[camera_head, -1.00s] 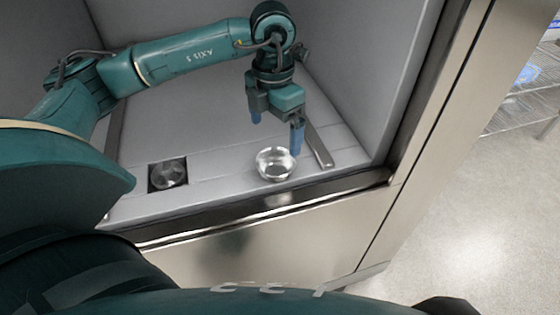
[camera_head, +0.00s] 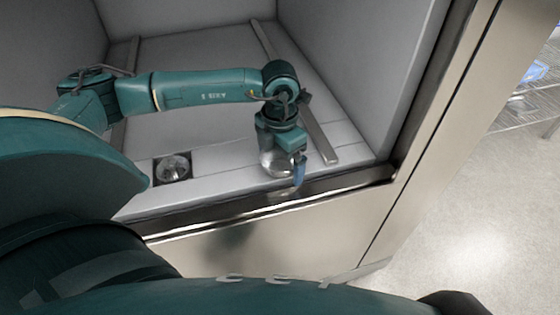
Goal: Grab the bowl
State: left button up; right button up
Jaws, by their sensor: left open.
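The shiny metal bowl (camera_head: 272,165) sits on the washer floor near its front edge, partly hidden behind my left gripper. My left gripper (camera_head: 288,180) points down right at the bowl, with one blue fingertip showing at the bowl's right side. The other finger is hidden, so I cannot tell whether the bowl's wall is between the fingers. The jaws are open. My right gripper is not in view.
A square drain (camera_head: 172,168) lies in the washer floor to the left of the bowl. The metal front sill (camera_head: 340,186) runs close in front of the bowl. A raised rail (camera_head: 318,140) stands behind and right. A wire shelf (camera_head: 525,103) is outside at right.

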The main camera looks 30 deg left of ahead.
pick_arm(q)
jog(key=shift+c, duration=0.4)
jog(key=c, duration=0.9)
jog(key=shift+o, duration=0.2)
